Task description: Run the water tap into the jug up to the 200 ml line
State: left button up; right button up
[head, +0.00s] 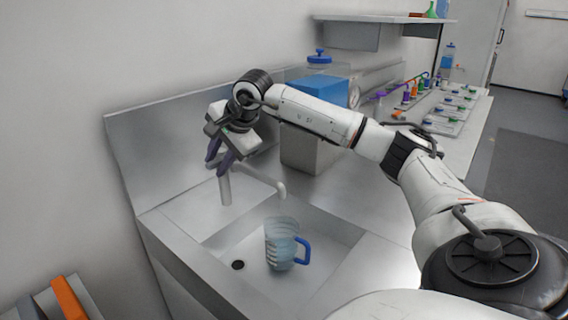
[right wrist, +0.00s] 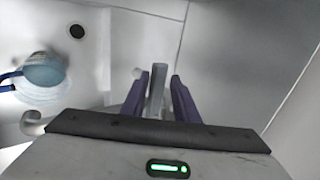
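The clear jug (head: 281,236) with a blue handle (head: 304,251) stands upright in the sink. It looks bluish inside; I cannot read its level against the lines. The water tap (head: 225,190) rises behind it, its curved spout (head: 270,182) ending above the jug. My right gripper (head: 220,160) is at the top of the tap, purple fingers pointing down. In the right wrist view, its fingers (right wrist: 160,90) stand apart on either side of the tap's grey post (right wrist: 157,85), with narrow gaps. The jug (right wrist: 43,78) shows at left there. My left gripper is out of view.
The sink drain (head: 238,265) is left of the jug. Small bottles and trays (head: 450,108) line the bench at the right. An orange object (head: 68,298) is at lower left.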

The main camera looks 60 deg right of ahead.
jog(key=p+v, duration=0.1)
jog(key=v, duration=0.6)
jog(key=shift+r, duration=0.4)
jog(key=shift+s, duration=0.15)
dwell(0.3)
